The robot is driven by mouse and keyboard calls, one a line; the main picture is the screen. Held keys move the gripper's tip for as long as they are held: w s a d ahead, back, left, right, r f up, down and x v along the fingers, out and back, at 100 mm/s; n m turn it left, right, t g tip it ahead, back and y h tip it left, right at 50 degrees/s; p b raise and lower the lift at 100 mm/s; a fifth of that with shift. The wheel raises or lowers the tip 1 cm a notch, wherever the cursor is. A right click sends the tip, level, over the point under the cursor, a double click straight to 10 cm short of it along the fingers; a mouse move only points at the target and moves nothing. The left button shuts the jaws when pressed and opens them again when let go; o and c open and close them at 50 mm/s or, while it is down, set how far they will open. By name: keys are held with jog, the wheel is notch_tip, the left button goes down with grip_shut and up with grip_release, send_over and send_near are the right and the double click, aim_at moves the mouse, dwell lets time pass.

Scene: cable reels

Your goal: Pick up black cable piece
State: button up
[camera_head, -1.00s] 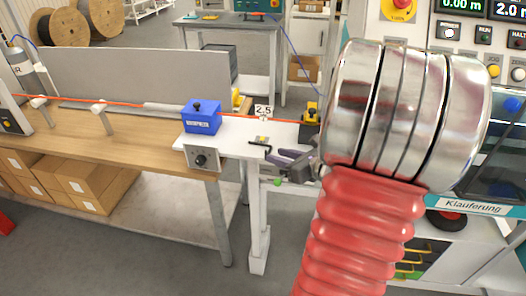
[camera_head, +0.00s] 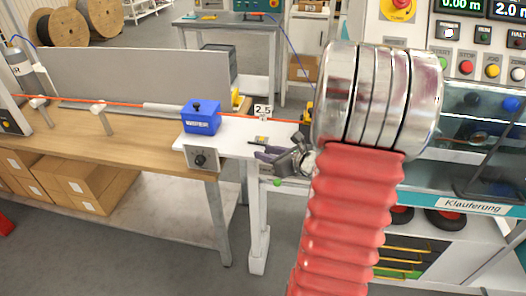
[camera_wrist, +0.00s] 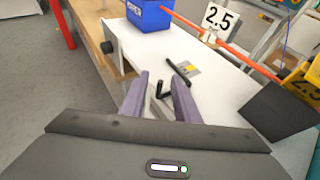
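A short black rod (camera_wrist: 180,71), which looks like the black cable piece, lies on the white table (camera_wrist: 225,95) just beyond my right fingertip in the wrist view. My gripper (camera_wrist: 162,77) is open over the table's near edge, with its purple-grey fingers apart. A small bent dark piece (camera_wrist: 163,90) shows between the fingers. I cannot tell whether it is gripped or whether it belongs to the rod. In the head view, my gripper (camera_head: 260,152) reaches left over the table end, and the rod is largely hidden there.
A blue box (camera_head: 201,118) stands on the table to the left. A red-orange cable (camera_head: 270,119) runs behind, near a sign marked 2.5 (camera_head: 264,112). A small grey-yellow item (camera_wrist: 189,68) lies beside the rod. A yellow fixture (camera_wrist: 303,78) stands to the right.

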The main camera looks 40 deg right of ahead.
jog(key=shift+w+f, duration=0.15)
jog(key=shift+w, duration=0.25)
grip_shut()
dwell(0.4)
